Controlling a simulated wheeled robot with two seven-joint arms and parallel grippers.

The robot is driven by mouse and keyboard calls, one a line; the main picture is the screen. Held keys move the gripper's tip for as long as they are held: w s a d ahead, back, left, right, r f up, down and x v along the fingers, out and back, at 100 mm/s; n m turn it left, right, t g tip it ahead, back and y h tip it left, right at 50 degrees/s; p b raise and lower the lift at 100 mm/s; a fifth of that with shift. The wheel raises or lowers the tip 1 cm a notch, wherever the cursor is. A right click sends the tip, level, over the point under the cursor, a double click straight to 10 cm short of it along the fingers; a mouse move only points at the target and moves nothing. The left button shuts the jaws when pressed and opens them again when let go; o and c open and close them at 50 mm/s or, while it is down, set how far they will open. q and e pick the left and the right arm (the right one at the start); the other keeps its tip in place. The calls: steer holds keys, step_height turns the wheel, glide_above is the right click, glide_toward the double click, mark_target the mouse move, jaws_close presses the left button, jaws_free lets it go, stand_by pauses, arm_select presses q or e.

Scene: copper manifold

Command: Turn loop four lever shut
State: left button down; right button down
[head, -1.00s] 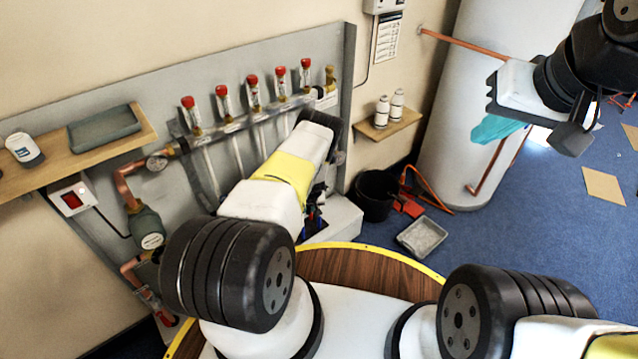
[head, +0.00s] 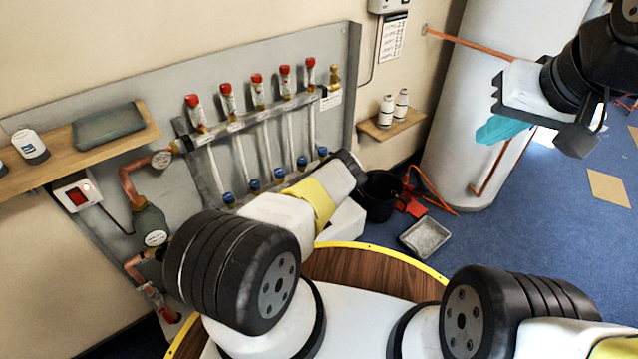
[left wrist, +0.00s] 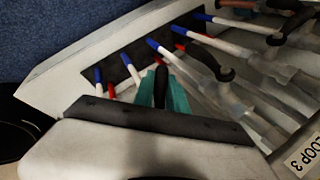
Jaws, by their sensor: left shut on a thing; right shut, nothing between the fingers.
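The copper manifold stands on a grey board, with an upper bar (head: 240,122) carrying several red-capped flow gauges and a lower row of blue caps (head: 255,187). In the left wrist view, several pipes with blue and red sleeves run beside black levers. My left gripper (left wrist: 165,98) has its teal fingers closed on the nearest black lever (left wrist: 160,80), which stands between them. A "LOOP 3" label (left wrist: 304,153) shows at the right; no label for the held lever is visible. In the head view my left forearm hides that gripper. My right gripper (head: 500,130) is shut and empty, far right.
A second black lever (left wrist: 205,60) lies close right of the held one. A shelf (head: 80,160) with a grey tray is at the left. A black bucket (head: 377,195), a grey tray (head: 425,238) and a white tank (head: 480,120) stand right of the board.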

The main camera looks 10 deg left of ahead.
stand_by(0.4)
arm_select(q)
steer(key=c, duration=1.3)
jaws_free()
steer(key=shift+c, duration=0.2)
steer(key=shift+r, duration=0.15)
steer(key=v, duration=0.7)
steer(key=shift+d+r, duration=0.2)
steer(key=shift+d, duration=0.05)
steer(key=shift+w, duration=0.1)
